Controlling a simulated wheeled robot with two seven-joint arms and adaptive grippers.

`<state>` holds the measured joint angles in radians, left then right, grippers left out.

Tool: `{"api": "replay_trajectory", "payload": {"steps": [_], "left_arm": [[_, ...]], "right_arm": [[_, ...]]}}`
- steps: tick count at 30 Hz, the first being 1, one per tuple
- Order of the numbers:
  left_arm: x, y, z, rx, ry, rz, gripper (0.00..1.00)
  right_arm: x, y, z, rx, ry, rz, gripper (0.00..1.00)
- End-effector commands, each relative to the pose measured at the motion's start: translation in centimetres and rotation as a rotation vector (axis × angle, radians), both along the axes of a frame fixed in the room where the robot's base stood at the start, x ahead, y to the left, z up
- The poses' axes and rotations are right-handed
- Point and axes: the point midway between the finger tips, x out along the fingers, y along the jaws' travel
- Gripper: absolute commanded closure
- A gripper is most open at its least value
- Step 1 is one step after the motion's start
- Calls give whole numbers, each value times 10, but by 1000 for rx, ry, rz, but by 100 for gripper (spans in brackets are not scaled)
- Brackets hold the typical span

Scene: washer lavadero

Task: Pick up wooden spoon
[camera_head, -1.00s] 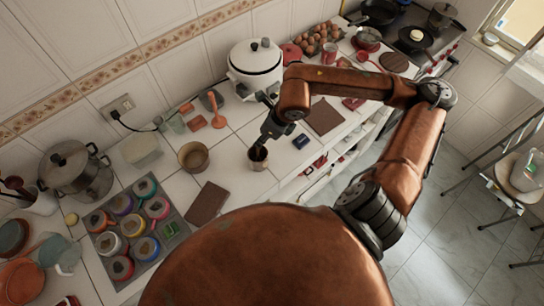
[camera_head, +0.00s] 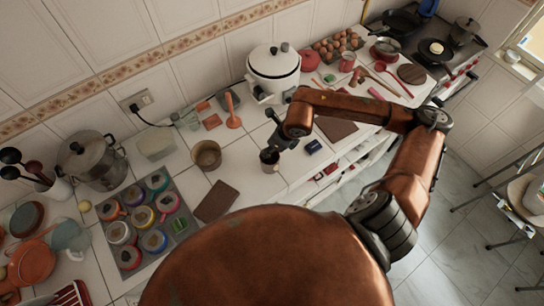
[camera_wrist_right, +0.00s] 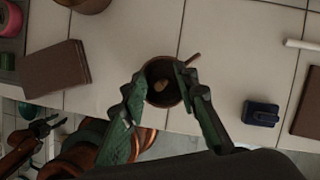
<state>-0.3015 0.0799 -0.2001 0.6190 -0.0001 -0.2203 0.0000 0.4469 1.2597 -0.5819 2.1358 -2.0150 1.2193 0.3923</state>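A small dark cup (camera_head: 269,158) stands near the counter's front edge; it also shows in the right wrist view (camera_wrist_right: 163,101). A thin brown handle (camera_wrist_right: 192,59) sticks out over its rim, and a tan rounded shape (camera_wrist_right: 160,85) shows inside. This looks like a wooden spoon in the cup. My right gripper (camera_head: 273,146) is just above the cup. In the right wrist view its fingers (camera_wrist_right: 160,88) are apart, one on each side of the cup's mouth. A dark gripper (camera_wrist_right: 45,128), apparently my left, is small at the lower left there; its finger state is unclear.
A brown pot (camera_head: 206,156) and brown slab (camera_head: 216,202) stand left of the cup. A dark blue box (camera_head: 313,146) lies to its right. A tray of colourful jars (camera_head: 112,205) is farther left; a white cooker (camera_head: 273,72) stands behind. Bare tile surrounds the cup.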

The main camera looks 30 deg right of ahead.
Motion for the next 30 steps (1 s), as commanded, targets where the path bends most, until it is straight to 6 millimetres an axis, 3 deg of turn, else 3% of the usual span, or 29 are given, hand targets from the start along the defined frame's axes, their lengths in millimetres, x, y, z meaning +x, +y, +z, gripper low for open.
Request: {"api": "replay_trajectory", "payload": {"steps": [11, 20, 23, 30], "left_arm": [[3, 0, 0, -1, -4, 0, 60], [3, 0, 0, -1, -4, 0, 60], [3, 0, -2, -1, -4, 0, 60], [2, 0, -10, 0, -3, 0, 60]], "right_arm": [[0, 0, 0, 0, 0, -1, 99], [0, 0, 2, 0, -1, -1, 100], [0, -1, 10, 0, -1, 0, 100], [1, -1, 55, -2, -4, -2, 100]]}}
